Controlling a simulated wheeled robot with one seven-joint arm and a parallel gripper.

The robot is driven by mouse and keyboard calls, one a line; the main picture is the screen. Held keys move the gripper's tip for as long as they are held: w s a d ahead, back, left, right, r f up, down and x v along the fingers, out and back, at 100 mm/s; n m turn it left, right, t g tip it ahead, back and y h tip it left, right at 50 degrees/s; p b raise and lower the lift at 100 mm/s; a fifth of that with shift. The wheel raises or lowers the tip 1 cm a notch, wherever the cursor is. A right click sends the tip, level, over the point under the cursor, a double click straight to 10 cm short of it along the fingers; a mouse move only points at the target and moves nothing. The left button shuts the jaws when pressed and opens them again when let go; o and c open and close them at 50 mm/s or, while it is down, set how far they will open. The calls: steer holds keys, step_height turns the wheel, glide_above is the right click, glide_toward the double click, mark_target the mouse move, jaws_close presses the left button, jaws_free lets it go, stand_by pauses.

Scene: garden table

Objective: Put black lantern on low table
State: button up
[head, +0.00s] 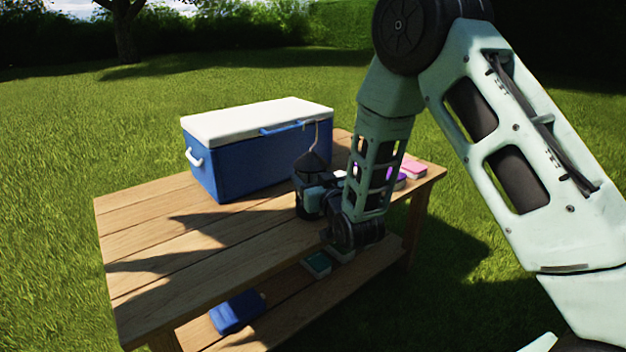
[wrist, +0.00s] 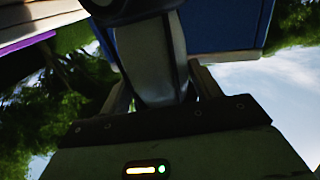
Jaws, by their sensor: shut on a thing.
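The black lantern (head: 311,162) is at the right half of the low wooden table (head: 190,250), in front of a blue cooler. It has a dark pointed top and a thin wire handle rising above it. My gripper (head: 318,198) is shut on the lantern from the right side. In the wrist view the lantern (wrist: 155,60) fills the space between the two fingers of my gripper (wrist: 160,88). The lantern looks upright. I cannot tell whether its base touches the tabletop.
A blue cooler (head: 255,160) with a white lid stands at the back of the table. Pink and purple items (head: 412,169) lie at the right end. A lower shelf holds a blue item (head: 238,312) and green-topped boxes (head: 317,264). The left tabletop is clear.

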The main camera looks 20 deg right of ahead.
steer(key=o, duration=1.3)
steer(key=shift+f, duration=0.1)
